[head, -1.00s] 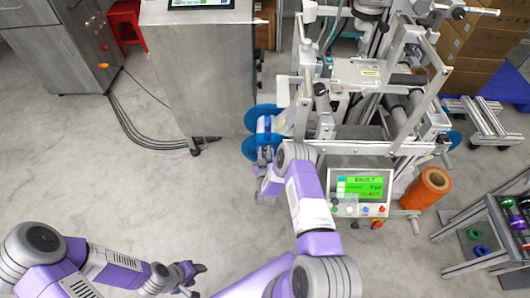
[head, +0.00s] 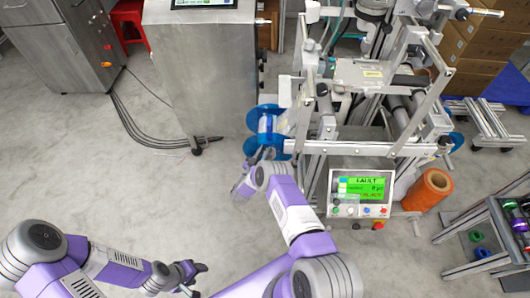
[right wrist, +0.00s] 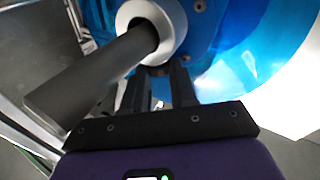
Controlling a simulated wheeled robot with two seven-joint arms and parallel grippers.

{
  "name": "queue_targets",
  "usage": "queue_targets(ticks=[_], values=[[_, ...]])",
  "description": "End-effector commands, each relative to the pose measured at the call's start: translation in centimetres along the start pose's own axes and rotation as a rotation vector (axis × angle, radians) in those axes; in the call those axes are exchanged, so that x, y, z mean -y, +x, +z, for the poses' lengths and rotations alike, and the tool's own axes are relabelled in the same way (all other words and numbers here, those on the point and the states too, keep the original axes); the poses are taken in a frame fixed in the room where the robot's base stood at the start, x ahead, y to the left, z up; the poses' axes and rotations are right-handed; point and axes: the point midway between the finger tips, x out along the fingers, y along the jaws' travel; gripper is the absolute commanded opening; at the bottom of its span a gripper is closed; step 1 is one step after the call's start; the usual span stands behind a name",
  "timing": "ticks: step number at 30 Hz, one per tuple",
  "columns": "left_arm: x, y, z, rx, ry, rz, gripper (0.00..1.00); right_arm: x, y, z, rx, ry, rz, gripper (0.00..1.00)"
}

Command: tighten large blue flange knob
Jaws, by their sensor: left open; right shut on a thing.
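The large blue flange (head: 251,146) is the nearer disc of a blue reel on the left side of the machine. In the right wrist view the blue flange (right wrist: 240,65) fills the upper right, with a pale round collar around a dark grey shaft (right wrist: 95,80) in front of it. My right gripper (right wrist: 162,85) is at the lower edge of the collar, its dark fingers close together and shut on a small dark part, probably the flange knob, mostly hidden between the fingertips. My left gripper (head: 192,275) is open and empty over the floor at the lower left.
The machine's control box (head: 361,190) has a green screen reading FAULT, close right of my right arm. A steel cabinet (head: 200,70) stands behind and left of the reel. An orange spool (head: 428,190) and a rack (head: 490,225) are at the right.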

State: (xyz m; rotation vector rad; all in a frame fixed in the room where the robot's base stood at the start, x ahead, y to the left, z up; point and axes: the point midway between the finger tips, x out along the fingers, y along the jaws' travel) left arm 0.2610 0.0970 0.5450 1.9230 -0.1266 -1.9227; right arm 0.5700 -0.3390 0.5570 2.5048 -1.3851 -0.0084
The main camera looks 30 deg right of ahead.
Motion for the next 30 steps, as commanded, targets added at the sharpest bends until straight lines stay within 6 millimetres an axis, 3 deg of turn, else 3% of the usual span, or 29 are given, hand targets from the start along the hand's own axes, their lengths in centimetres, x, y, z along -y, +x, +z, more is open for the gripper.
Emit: queue_targets(ticks=[17, 18, 21, 22, 30], values=[[0.00, 0.00, 0.00, 0.000, 0.000, 0.000, 0.53, 0.09, -0.01, 0.06, 0.002, -0.001, 0.038, 0.00], [0.00, 0.00, 0.00, 0.000, 0.000, 0.000, 0.53, 0.09, -0.01, 0.06, 0.002, -0.001, 0.038, 0.33], [0.00, 0.00, 0.00, 0.000, 0.000, 0.000, 0.53, 0.09, 0.00, 0.05, 0.001, 0.000, 0.038, 0.48], [0.00, 0.00, 0.00, 0.000, 0.000, 0.000, 0.53, 0.10, 0.00, 0.04, 0.001, 0.000, 0.038, 0.52], [0.00, 0.00, 0.00, 0.000, 0.000, 0.000, 0.53, 0.19, 0.07, -0.14, -0.002, 0.003, 0.036, 0.52]])
